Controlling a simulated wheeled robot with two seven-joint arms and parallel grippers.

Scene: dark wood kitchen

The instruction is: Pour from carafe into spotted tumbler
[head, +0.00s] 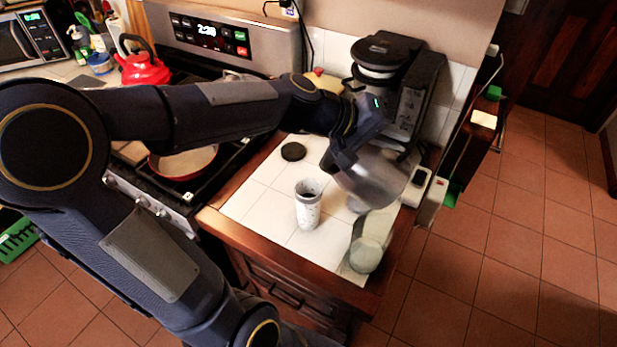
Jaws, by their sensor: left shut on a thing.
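The spotted tumbler (308,208) is white with dark specks and stands upright and open on the white tiled counter. My left gripper (342,163) is shut on the carafe (378,182), a shiny grey, partly see-through vessel to the right of the tumbler. The gripper covers the carafe's left edge and handle area. The carafe is apart from the tumbler in the picture; its exact tilt, its height over the counter and its contents are hard to tell. My right gripper is not in view.
A black lid (293,151) lies behind the tumbler. A coffee maker (405,85) stands at the back. The stove (200,190) with a red-rimmed pan is left. Counter left of the tumbler is clear.

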